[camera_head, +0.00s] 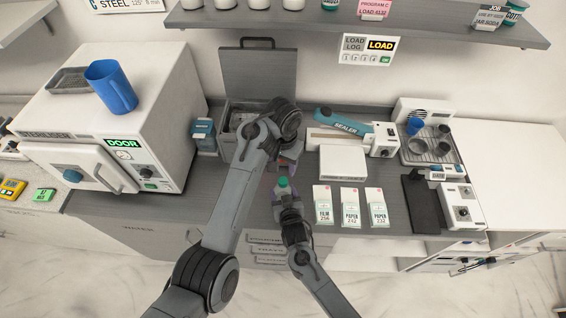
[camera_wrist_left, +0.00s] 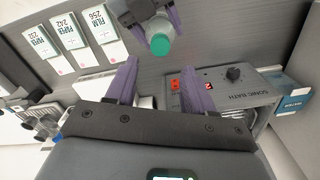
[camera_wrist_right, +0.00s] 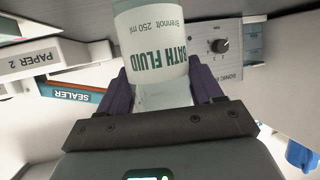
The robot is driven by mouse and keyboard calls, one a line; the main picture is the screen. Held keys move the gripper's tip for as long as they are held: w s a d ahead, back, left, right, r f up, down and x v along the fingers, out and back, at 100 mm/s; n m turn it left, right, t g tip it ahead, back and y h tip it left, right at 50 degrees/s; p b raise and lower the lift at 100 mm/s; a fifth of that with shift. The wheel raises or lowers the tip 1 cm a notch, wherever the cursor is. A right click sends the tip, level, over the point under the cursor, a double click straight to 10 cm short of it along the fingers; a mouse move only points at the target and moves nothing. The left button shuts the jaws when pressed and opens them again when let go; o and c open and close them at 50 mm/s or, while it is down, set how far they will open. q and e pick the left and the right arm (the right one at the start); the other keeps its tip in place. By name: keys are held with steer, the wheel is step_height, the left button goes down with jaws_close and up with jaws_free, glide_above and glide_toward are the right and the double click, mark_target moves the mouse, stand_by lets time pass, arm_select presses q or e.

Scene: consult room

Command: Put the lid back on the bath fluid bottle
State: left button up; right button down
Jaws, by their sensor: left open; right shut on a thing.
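The bath fluid bottle (camera_wrist_right: 151,45) is white with green lettering and is held between the fingers of my right gripper (camera_wrist_right: 162,88), which is shut on it. In the left wrist view a teal lid (camera_wrist_left: 160,45) shows at the bottle's top; it appears to sit on the neck, but how firmly I cannot tell. The teal lid also shows in the head view (camera_head: 283,182). My left gripper (camera_wrist_left: 157,66) is open and empty, its purple fingertips close to the lid but apart from it. In the head view the left arm partly hides its own gripper (camera_head: 286,167).
The sonic bath (camera_wrist_left: 235,88) with its raised lid (camera_head: 258,72) stands behind the grippers. Film and paper packs (camera_head: 350,206) lie to the right, before a white box (camera_head: 343,163) and the sealer (camera_head: 341,124). The steriliser (camera_head: 110,110) with a blue jug (camera_head: 111,88) stands left.

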mark_target(283, 181)
arm_select(q)
steer(key=shift+f, duration=0.1)
steer(key=shift+f, duration=3.9)
jaws_close()
steer(key=shift+o, duration=0.7)
jaws_free()
steer(key=shift+r, duration=3.8)
